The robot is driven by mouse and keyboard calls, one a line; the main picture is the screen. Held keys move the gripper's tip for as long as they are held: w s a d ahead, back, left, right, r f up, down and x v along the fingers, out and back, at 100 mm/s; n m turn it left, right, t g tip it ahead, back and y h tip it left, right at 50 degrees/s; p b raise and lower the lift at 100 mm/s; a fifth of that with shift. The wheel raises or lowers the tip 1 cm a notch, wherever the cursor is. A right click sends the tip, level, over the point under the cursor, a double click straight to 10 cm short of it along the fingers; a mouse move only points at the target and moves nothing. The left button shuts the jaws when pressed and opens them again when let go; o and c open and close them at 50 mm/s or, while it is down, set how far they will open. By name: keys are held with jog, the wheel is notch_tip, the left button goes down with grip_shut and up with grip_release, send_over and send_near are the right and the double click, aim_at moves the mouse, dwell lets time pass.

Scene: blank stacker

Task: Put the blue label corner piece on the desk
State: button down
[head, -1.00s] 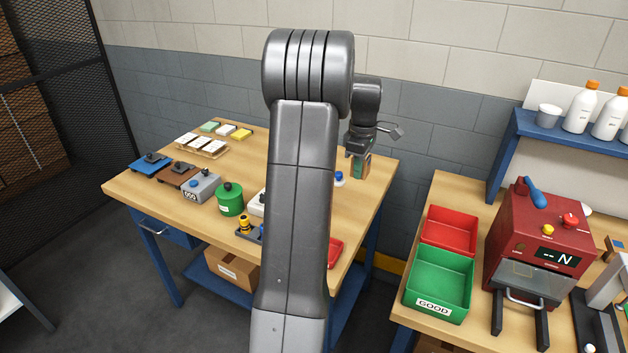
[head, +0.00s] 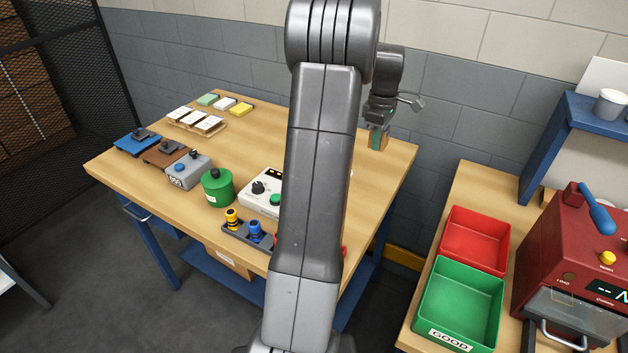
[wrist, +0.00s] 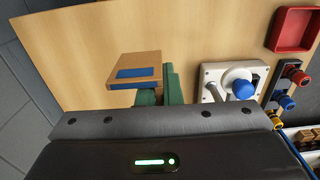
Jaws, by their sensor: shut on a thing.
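My gripper (head: 380,122) is over the back right part of the wooden desk (head: 285,125). It is shut on the corner piece (wrist: 150,58), a small tan wooden block with a blue label (wrist: 136,72). In the wrist view the green fingers (wrist: 160,92) meet the block at its near side. My arm hides part of the desk's right side.
A white box with a blue button (wrist: 243,88) and a red tray (wrist: 294,29) are on the desk. Along the left front stand a green canister (head: 217,188) and a grey box (head: 188,170). Pallet stacks (head: 197,121) lie farther back. The desk's middle is clear.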

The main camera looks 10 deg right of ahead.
jog(key=b, duration=0.5)
send_over(369, 191)
notch_tip(369, 191, down, 5)
notch_tip(369, 191, down, 10)
jog(key=shift+f+p, duration=0.2)
jog(key=shift+p, duration=0.3)
jog(key=shift+f, duration=0.2)
jog(key=c, duration=1.6)
grip_release()
jog(key=shift+r, duration=0.15)
notch_tip(369, 191, up, 12)
